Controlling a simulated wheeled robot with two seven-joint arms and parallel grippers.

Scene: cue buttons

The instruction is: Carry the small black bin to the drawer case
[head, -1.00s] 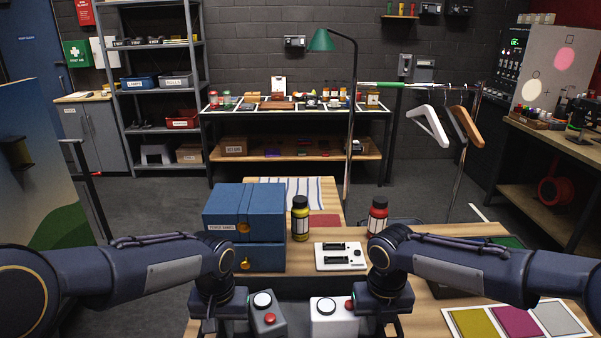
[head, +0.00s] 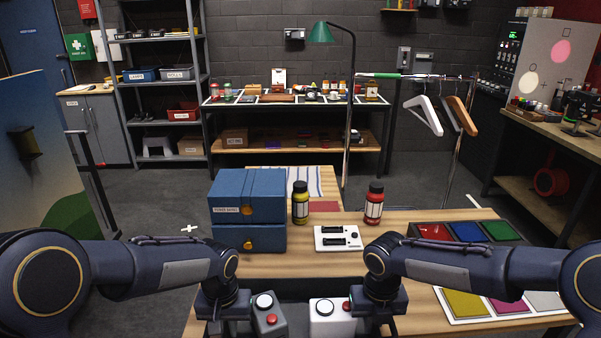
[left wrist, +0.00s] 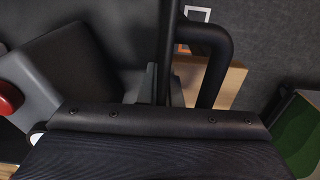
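The drawer case (head: 248,197) is blue with two stacked drawers and yellow knobs, both shut, at the back left of the near wooden table. I cannot make out the small black bin with certainty in the head view. My left gripper (head: 222,312) is low in front of the case, beside a grey button box (head: 268,319). My right gripper (head: 378,308) is low beside a white button box (head: 331,317). The fingertips of both are hidden. In the left wrist view a black panel and a bent black tube fill much of the picture; I cannot tell what they belong to.
A yellow bottle (head: 300,203), a red bottle (head: 374,203) and a white device (head: 337,239) stand right of the case. A tray of red, blue and green panels (head: 468,231) and a board of colour swatches (head: 437,296) lie at the right.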

